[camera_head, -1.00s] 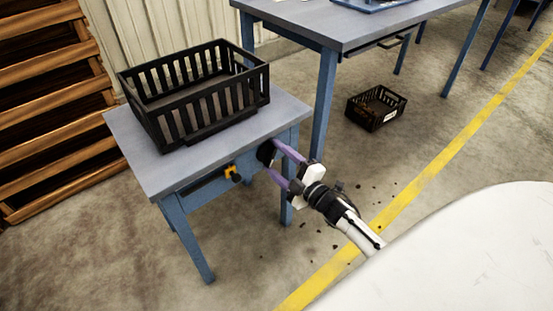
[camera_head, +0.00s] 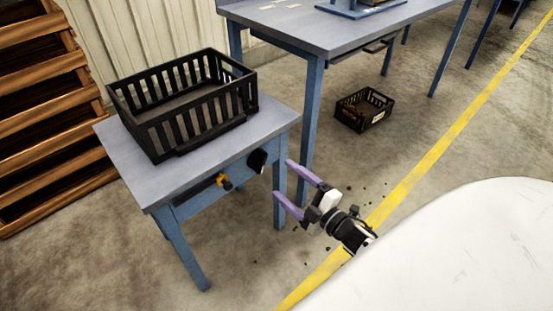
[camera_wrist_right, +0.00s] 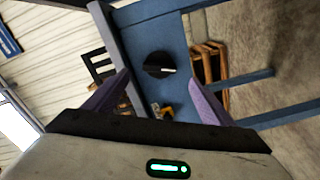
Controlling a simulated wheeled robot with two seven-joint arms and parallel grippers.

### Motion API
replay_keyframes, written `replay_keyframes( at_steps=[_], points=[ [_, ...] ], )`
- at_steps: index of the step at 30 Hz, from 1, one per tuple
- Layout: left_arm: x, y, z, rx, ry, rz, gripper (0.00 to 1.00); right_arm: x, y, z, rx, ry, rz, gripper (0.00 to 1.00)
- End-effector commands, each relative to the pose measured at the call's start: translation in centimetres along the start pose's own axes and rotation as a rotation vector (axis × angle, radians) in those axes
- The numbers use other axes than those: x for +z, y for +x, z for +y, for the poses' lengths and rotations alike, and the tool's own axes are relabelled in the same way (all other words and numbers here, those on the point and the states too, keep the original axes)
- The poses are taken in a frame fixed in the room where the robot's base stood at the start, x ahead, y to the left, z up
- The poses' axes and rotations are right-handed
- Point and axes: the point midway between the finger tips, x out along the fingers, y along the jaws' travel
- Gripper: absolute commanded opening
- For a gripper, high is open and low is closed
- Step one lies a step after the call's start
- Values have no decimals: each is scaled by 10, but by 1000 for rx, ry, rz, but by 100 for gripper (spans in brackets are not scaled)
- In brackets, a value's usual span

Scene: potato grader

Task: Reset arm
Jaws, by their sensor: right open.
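My right gripper (camera_head: 283,182) has two purple fingers spread apart with nothing between them. It hangs in the air just right of the small blue table, apart from a black knob (camera_head: 257,161) on the table's side. In the right wrist view the black knob (camera_wrist_right: 159,65) lies ahead, between the two open fingers (camera_wrist_right: 157,92). My left gripper does not show in any view.
A black slatted crate (camera_head: 205,125) stands empty on the small table (camera_head: 120,138). A yellow and black part (camera_head: 223,181) sits on the table's side. A larger table (camera_head: 300,30) stands behind, with another crate (camera_head: 347,118) on the floor. Wooden pallets (camera_head: 40,100) are at left.

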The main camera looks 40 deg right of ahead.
Motion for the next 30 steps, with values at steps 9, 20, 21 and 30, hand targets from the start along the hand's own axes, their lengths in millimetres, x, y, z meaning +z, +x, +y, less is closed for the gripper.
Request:
replay_keyframes(
  at_steps=[9,20,21,30],
  points=[
    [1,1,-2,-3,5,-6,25,0,-15,0,2,2,1,77],
    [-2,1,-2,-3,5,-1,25,0,-15,0,1,1,1,77],
    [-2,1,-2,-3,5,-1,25,0,-15,0,1,1,1,77],
    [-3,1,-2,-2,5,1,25,-3,-10,-3,-65,129,-153,77]
  ],
)
